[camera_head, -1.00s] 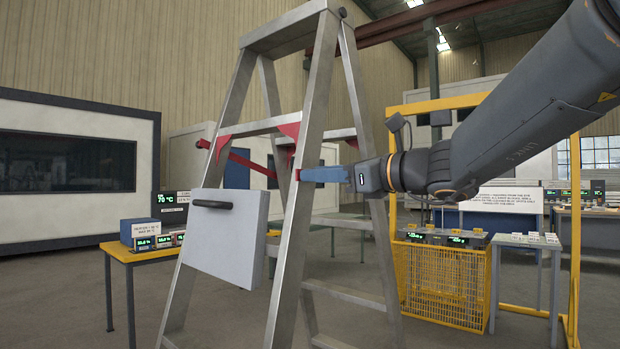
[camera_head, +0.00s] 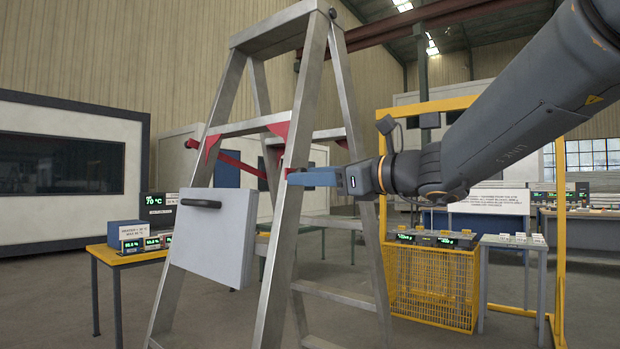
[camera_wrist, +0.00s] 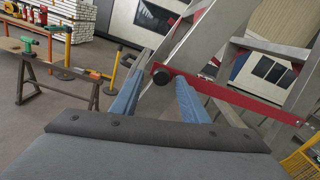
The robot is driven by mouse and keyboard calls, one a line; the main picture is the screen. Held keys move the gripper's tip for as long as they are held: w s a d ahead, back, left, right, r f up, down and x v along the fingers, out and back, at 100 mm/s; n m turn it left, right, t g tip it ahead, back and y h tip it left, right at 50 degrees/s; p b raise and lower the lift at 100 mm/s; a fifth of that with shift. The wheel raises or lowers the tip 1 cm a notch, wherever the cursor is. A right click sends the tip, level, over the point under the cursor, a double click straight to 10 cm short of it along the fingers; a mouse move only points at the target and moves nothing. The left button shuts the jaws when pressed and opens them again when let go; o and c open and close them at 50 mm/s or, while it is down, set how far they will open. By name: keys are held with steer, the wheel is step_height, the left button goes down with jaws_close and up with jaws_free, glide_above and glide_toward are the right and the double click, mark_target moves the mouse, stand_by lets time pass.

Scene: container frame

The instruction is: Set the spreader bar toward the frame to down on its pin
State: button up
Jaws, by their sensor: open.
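The aluminium stepladder (camera_head: 283,230) stands upright in front of me, with red brackets on its rails. A red spreader bar (camera_head: 230,162) slants across its left side in the head view. In the wrist view a red bar (camera_wrist: 235,98) with a dark round knob (camera_wrist: 160,75) at its end crosses the ladder. My gripper (camera_head: 292,178) is at the ladder's near rail, beside a small red bit. It is open in the wrist view (camera_wrist: 157,97), and the knob shows between its blue fingers. I cannot tell whether they touch the bar, and no pin can be made out.
A pale panel with a dark handle (camera_head: 213,238) hangs at the ladder's lower left. A yellow frame (camera_head: 558,230) and yellow mesh basket (camera_head: 430,285) stand right of the ladder. A yellow table with displays (camera_head: 125,255) is at left. Open floor lies between.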

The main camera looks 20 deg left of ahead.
steer(key=b+v, duration=0.1)
steer(key=v, duration=0.6)
steer(key=shift+d, duration=0.1)
steer(key=s+d+f+n+g+h, duration=0.1)
steer(key=s+d+f+n+h, duration=0.2)
steer(key=f, duration=0.7)
steer(key=s+d+f+n+g+h+p, duration=0.1)
steer(key=d+f+n+g+h, duration=0.2)
steer(key=f, duration=0.8)
steer(key=s+d+f+n+h, duration=0.25)
steer(key=d+f, duration=0.25)
steer(key=f, duration=0.5)
steer(key=s+d+f+n+g+h+p, duration=0.1)
steer(key=s+d+f+n+h, duration=0.7)
steer(key=d+f, duration=0.8)
steer(key=s+d+n+g, duration=0.1)
steer(key=s+d+n, duration=0.1)
steer(key=s, duration=0.3)
steer(key=shift+s+d+f+n+g, duration=0.2)
steer(key=shift+n+g, duration=0.2)
steer(key=shift+n, duration=0.35)
